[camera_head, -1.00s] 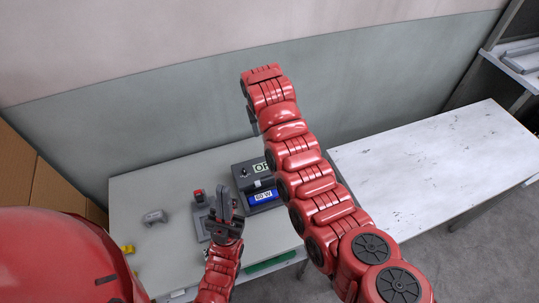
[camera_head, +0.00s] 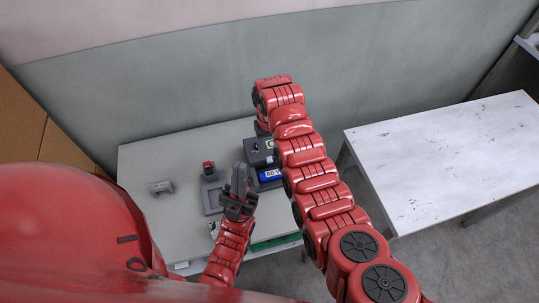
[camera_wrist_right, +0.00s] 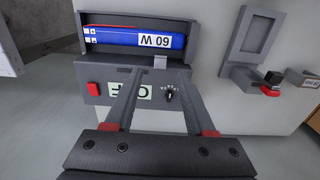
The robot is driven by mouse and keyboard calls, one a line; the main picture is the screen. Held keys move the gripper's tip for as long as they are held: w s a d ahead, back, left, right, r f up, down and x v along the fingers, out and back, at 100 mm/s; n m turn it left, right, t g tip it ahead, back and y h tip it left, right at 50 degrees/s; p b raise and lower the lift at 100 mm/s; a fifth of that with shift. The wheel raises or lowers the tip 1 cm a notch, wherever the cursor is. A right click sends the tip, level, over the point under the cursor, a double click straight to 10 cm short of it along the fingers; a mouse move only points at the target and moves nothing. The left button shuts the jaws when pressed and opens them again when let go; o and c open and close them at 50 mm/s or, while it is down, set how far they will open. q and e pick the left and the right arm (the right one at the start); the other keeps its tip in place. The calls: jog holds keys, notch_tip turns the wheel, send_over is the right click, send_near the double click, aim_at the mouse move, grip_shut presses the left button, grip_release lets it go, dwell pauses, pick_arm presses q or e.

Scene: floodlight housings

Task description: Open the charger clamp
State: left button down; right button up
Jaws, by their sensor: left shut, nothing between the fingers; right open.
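The charger (camera_head: 259,146) is a dark grey box on the table, holding a blue battery (camera_head: 271,176) marked 60 W. In the right wrist view the battery (camera_wrist_right: 140,38) lies in its bay, with a small grey tab (camera_wrist_right: 161,62), perhaps the clamp, at its edge. The panel (camera_wrist_right: 90,72) has a red button, a partly covered display and a black knob. My right gripper (camera_wrist_right: 158,78) is open, its fingers over the panel on either side of the tab; I cannot tell whether they touch. My left gripper (camera_head: 241,182) is shut and empty, in front of the charger.
A grey fixture (camera_head: 211,193) with a red-topped part stands left of the charger. A loose grey part (camera_head: 161,187) lies farther left on the table (camera_head: 150,155). A worn white table (camera_head: 440,160) stands at the right, bare where visible. A wall rises behind.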

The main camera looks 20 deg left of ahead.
aim_at(270, 159)
notch_tip(270, 159, down, 2)
jog(key=shift+s+f, duration=0.1)
jog(key=shift+f, duration=0.1)
jog(key=shift+f+p, duration=0.35)
jog(key=shift+f, duration=0.8)
grip_shut()
